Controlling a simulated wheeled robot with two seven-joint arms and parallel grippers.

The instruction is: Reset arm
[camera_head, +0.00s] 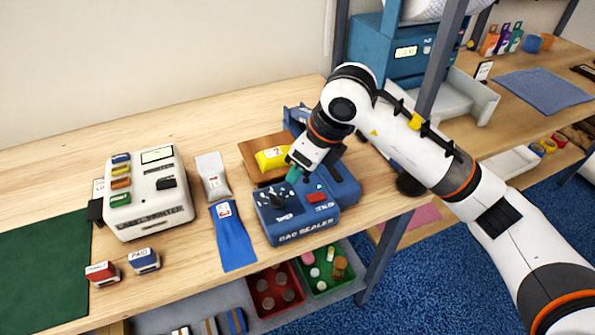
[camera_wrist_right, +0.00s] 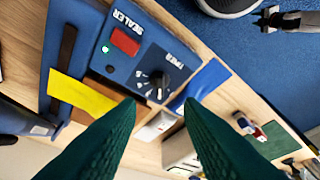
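My right gripper (camera_head: 296,174) hangs over the blue bag sealer (camera_head: 300,226), close above its top. In the right wrist view, its two dark green fingers (camera_wrist_right: 155,112) stand apart with nothing held between them. The sealer's dial and red switch (camera_wrist_right: 125,41) show beyond the fingertips. A yellow packet (camera_head: 270,158) lies at the sealer's rear left on a brown board (camera_head: 250,150); part of it is hidden by the gripper. My left gripper does not show in the head view.
A label printer (camera_head: 150,195) stands at left, with two stamps (camera_head: 145,260) in front. A white-grey pouch (camera_head: 212,177) and a blue pouch (camera_head: 232,238) lie beside the sealer. A dark shelf post (camera_head: 440,60) rises near my right arm. Bare wood lies behind the printer.

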